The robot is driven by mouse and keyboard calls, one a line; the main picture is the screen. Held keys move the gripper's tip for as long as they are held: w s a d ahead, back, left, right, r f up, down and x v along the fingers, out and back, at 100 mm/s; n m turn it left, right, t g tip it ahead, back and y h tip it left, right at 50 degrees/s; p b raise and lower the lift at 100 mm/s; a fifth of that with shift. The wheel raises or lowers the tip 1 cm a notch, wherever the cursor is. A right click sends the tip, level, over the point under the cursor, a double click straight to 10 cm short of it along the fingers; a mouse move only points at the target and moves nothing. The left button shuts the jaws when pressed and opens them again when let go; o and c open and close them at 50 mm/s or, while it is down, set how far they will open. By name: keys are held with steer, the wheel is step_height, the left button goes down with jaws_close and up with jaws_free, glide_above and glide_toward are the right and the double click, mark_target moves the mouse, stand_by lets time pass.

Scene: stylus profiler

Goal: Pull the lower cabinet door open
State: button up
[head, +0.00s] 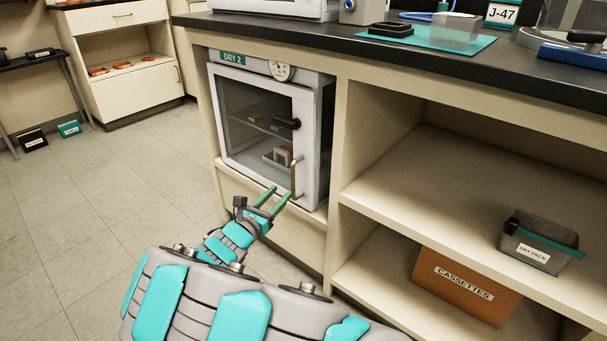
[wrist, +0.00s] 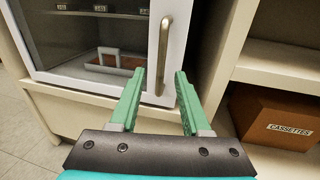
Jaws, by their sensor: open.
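The dry cabinet labelled DRY 2 sits in the left bay under the bench, and its glass door (head: 262,128) with a pale frame looks shut. A vertical metal bar handle (head: 296,177) is on the lower right of the door frame; it also shows in the wrist view (wrist: 163,55). My gripper (head: 278,193) has green fingers and is open and empty, just below and in front of the handle. In the wrist view the handle's lower end appears between the fingertips of my gripper (wrist: 166,76); contact cannot be told.
Open shelves to the right hold a clear DRY PACK box (head: 542,245) and an orange CASSETTES box (head: 466,286). The black bench top (head: 420,52) overhangs above. The tiled floor (head: 110,195) to the left is largely clear.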

mark_target(292, 182)
steer(key=x, duration=0.8)
steer(key=shift+s+d, duration=0.1)
steer(key=shift+c, duration=0.2)
jaws_close()
stand_by(1.2)
